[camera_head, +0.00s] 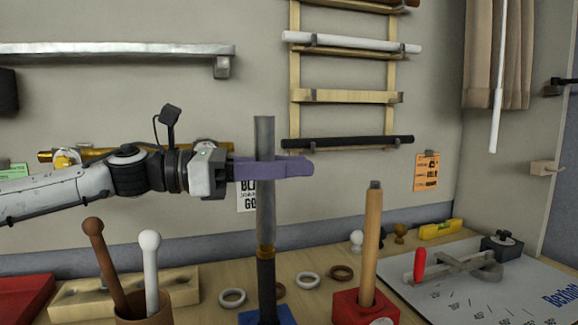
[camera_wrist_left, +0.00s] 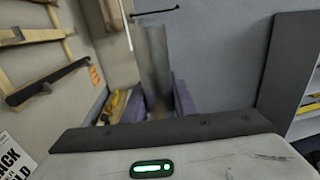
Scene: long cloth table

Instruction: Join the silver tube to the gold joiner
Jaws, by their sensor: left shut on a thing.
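The silver tube (camera_head: 264,215) stands upright in the grip of my left gripper (camera_head: 272,169), whose purple fingers close around its upper half. In the left wrist view the silver tube (camera_wrist_left: 154,65) rises between the two purple fingers. The gold joiner (camera_head: 265,252) sits on top of an upright black tube (camera_head: 266,285) in a blue base (camera_head: 268,317). The silver tube's lower end meets the gold joiner in the head view and looks in line with it; I cannot tell how deep it sits. My right gripper is not in view.
A wooden rod (camera_head: 371,240) stands in a red base (camera_head: 366,308) to the right. A brown cup (camera_head: 143,313) with two ball-headed sticks stands at the front left. Several rings lie around the blue base. A clamp (camera_head: 465,268) lies on a white sheet at right.

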